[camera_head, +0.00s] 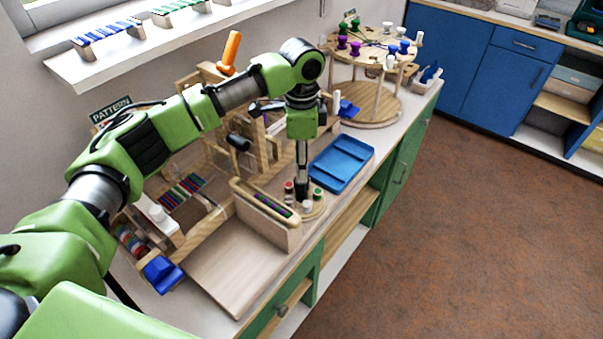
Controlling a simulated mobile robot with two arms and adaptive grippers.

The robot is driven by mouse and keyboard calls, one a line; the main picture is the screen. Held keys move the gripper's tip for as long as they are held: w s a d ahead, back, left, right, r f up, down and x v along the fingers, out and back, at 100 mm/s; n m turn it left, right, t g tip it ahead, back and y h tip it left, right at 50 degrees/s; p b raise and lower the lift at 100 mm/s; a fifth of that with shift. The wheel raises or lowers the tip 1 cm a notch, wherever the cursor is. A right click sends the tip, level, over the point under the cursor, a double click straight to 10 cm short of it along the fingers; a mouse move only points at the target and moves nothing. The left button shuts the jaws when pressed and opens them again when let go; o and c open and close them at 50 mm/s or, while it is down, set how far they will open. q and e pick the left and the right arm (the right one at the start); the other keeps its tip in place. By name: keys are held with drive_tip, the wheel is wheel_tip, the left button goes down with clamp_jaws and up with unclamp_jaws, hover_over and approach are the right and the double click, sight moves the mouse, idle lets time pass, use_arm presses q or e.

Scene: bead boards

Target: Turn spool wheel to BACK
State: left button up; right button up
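A small round wooden disc (314,212) with red, green and white pegs lies on the bench beside a wooden bar; it looks like the spool wheel. My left gripper (303,190) points straight down over its middle. The gripper is seen narrow, from the side, so I cannot tell whether its fingers are open, shut or touching the disc. The gripper hides the disc's centre. I cannot read any BACK mark. A larger two-tier round wooden stand (372,110) with purple, blue, white and green spool-like pieces stands farther back. My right gripper is not in view.
A blue tray (341,162) lies close to the right of the gripper. A wooden bar with a coloured bead row (272,205) is just left. A wooden frame (225,150) and PATTERN sign (112,110) stand behind my arm. A bare board (235,262) lies in front.

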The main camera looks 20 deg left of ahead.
sight(302, 190)
use_arm(q)
wheel_tip(302, 190, down, 4)
drive_tip(key=shift+w+f+p, duration=0.15)
drive_tip(key=shift+f+p, duration=0.1)
drive_tip(key=shift+p, duration=0.1)
drive_tip(key=shift+f, duration=0.3)
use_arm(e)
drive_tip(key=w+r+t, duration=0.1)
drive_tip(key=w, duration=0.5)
use_arm(q)
drive_tip(key=shift+f, duration=0.35)
drive_tip(key=shift+c, duration=1.4)
drive_tip(key=c, duration=0.8)
drive_tip(key=shift+p, duration=0.35)
drive_tip(key=n+p, duration=0.2)
drive_tip(key=p, duration=0.1)
drive_tip(key=shift+d+r, duration=0.1)
drive_tip(key=shift+r, duration=0.2)
drive_tip(key=shift+n+p, duration=0.3)
drive_tip(key=shift+p, duration=0.1)
drive_tip(key=shift+f, duration=0.25)
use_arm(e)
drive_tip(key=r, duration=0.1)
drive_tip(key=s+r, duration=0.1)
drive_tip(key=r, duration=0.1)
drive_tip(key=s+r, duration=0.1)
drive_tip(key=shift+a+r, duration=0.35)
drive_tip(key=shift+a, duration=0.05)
